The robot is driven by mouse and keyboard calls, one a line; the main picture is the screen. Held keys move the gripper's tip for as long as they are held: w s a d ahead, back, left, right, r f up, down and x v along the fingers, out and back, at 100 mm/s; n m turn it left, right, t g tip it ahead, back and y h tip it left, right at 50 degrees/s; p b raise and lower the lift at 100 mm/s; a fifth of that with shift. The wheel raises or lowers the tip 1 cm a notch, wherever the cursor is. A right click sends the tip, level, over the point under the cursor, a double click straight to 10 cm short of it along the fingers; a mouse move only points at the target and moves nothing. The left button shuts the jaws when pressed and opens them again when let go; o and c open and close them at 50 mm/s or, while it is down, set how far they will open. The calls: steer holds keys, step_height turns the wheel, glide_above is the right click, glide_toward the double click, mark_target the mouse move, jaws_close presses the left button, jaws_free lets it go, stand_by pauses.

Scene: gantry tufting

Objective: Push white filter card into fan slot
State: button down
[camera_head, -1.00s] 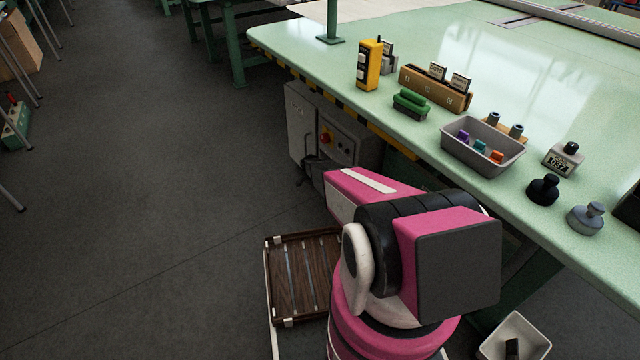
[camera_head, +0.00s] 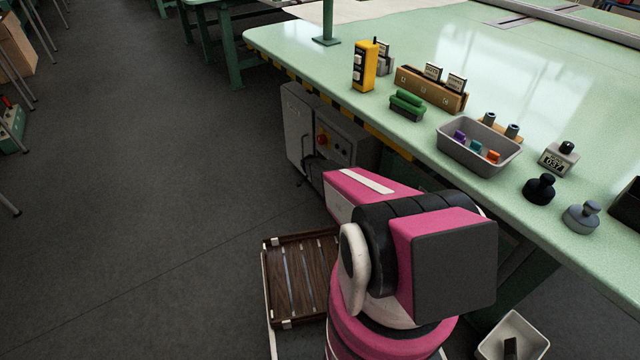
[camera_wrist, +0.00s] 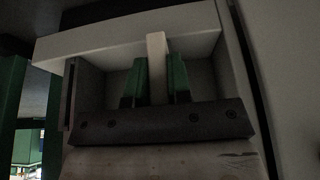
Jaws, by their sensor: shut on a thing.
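In the wrist view my gripper (camera_wrist: 158,64) has two green fingers closed on the upright pale tab of the white filter card (camera_wrist: 156,52). A wide, flat pale bar (camera_wrist: 100,43) crosses above the fingers, slightly tilted; I cannot tell whether it belongs to the card or to the fan unit. The fan slot cannot be made out in this dark view. A grey cabinet (camera_head: 300,128) with a red knob stands under the bench there.
The green bench (camera_head: 540,105) carries a grey bin (camera_head: 470,160), a wooden card holder (camera_head: 425,90), a yellow device (camera_head: 364,66) and dark and grey knobbed pieces. A slatted wooden tray (camera_head: 297,275) is low beside my arm.

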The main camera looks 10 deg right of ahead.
steer(key=shift+d, duration=0.1)
steer(key=c, duration=1)
jaws_free()
steer(key=v, duration=1)
steer(key=shift+r, duration=0.4)
